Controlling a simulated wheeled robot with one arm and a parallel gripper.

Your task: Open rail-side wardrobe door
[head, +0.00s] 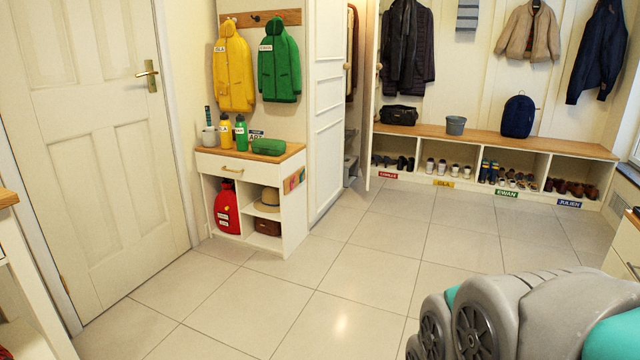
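The white wardrobe stands in the middle of the head view. Its panelled left door (328,125) looks shut, with a small round knob at its right edge. Its right door (370,95) stands swung outward and shows nearly edge-on, with a knob on it. In the narrow gap between the doors I see a brown hanging garment (351,50) and grey items low down. The rail itself is hidden, so I cannot tell for sure which door is the rail side. My gripper is not in view; grey and teal parts of my arm fill the lower right.
A small cabinet (248,162) with bottles on top stands left of the wardrobe. A wooden-topped shoe bench (560,146) runs along the back wall. A closed white room door (90,130) is at left. The tiled floor (330,270) before the wardrobe is clear.

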